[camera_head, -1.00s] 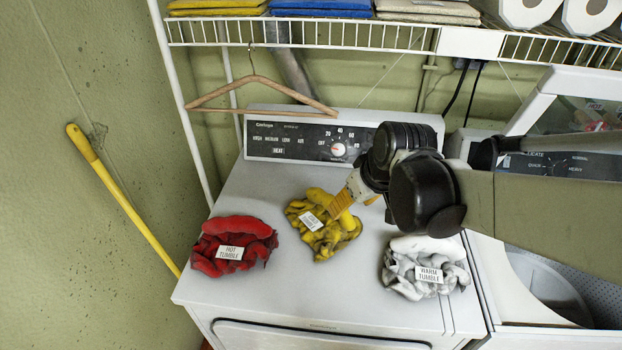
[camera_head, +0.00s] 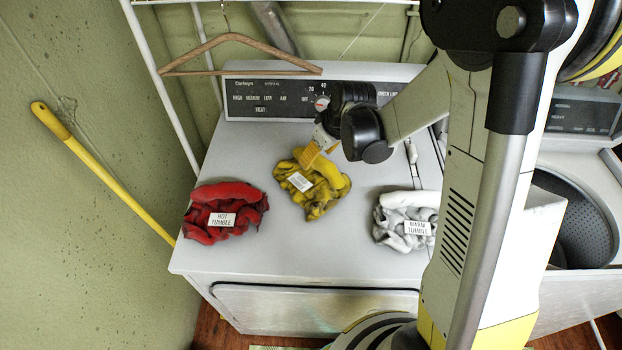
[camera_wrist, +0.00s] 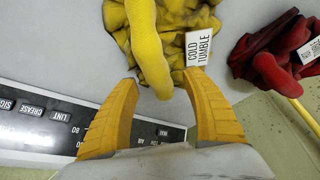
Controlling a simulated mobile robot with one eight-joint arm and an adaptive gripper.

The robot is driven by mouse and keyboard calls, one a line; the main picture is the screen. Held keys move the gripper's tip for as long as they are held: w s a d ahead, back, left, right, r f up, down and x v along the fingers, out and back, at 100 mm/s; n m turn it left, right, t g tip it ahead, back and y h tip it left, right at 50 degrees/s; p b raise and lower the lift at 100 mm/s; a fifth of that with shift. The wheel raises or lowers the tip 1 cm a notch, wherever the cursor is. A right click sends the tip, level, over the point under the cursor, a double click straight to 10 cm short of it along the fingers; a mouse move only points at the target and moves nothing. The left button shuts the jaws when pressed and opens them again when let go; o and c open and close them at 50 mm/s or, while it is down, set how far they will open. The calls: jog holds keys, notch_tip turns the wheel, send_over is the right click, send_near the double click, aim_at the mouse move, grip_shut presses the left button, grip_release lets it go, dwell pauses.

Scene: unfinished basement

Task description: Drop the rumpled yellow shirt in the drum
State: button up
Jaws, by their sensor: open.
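The rumpled yellow shirt (camera_head: 325,192) lies on top of the white dryer (camera_head: 265,245), between a red garment and a white one. It has dark smudges and a white tag, which reads COLD TUMBLE in the wrist view. My gripper (camera_head: 308,157) is open at the shirt's back edge. In the wrist view, my gripper's yellow fingers (camera_wrist: 163,80) stand apart, and a fold of the yellow shirt (camera_wrist: 148,45) reaches between their tips. I cannot tell whether the fingers touch it. A perforated drum (camera_head: 588,215) shows in the open machine at the right, partly hidden by my arm.
The red garment (camera_head: 228,197), tagged HOT TUMBLE, lies left of the shirt. The white garment (camera_head: 392,222), tagged WARM TUMBLE, lies right, partly behind my arm. A control panel (camera_head: 260,92) rises behind the shirt. A wooden hanger (camera_head: 240,48) hangs above it.

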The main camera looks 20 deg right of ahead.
jog(key=x, duration=0.3)
jog(key=shift+w+f+b, duration=0.15)
jog(key=shift+b, duration=0.15)
jog(key=shift+d, duration=0.1)
grip_shut()
notch_tip(320, 180, up, 4)
jog(key=shift+r+p, duration=0.1)
jog(key=shift+p, duration=0.65)
jog(key=s+d+r+p, duration=0.2)
jog(key=s+d+r, duration=0.3)
jog(key=d, duration=0.5)
jog(key=shift+v, duration=1)
